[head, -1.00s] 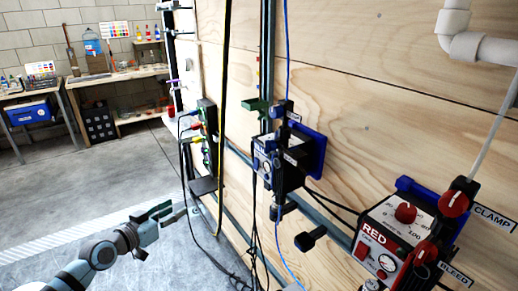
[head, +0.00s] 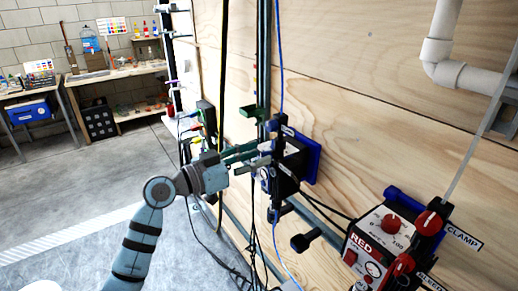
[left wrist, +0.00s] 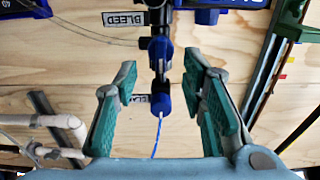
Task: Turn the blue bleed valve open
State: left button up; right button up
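The blue station (head: 312,160) is mounted on the plywood wall, right of my left gripper (head: 262,155) in the head view. My left gripper is open and empty, its fingertips close to the front of the station and hiding part of it. In the left wrist view the open fingers (left wrist: 162,85) stand on either side of two blue knobs. The blue bleed valve (left wrist: 160,52) is the upper knob, near the upside-down BLEED label (left wrist: 124,22). The lower blue knob (left wrist: 162,103) has a blue tube and a partly hidden label. Contact cannot be told. My right gripper is not in view.
The red station (head: 380,235) with its red knobs is at the lower right. Thin cables and a blue tube hang beside the blue station. White pipes (head: 440,55) are at the upper right. Workbenches (head: 120,75) stand far back; the floor at left is clear.

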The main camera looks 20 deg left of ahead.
pick_arm(q)
jog(key=shift+w+d+f, duration=0.1)
jog(key=shift+w+d, duration=0.25)
jog(key=shift+w, duration=0.2)
jog(key=shift+c, duration=0.3)
grip_shut()
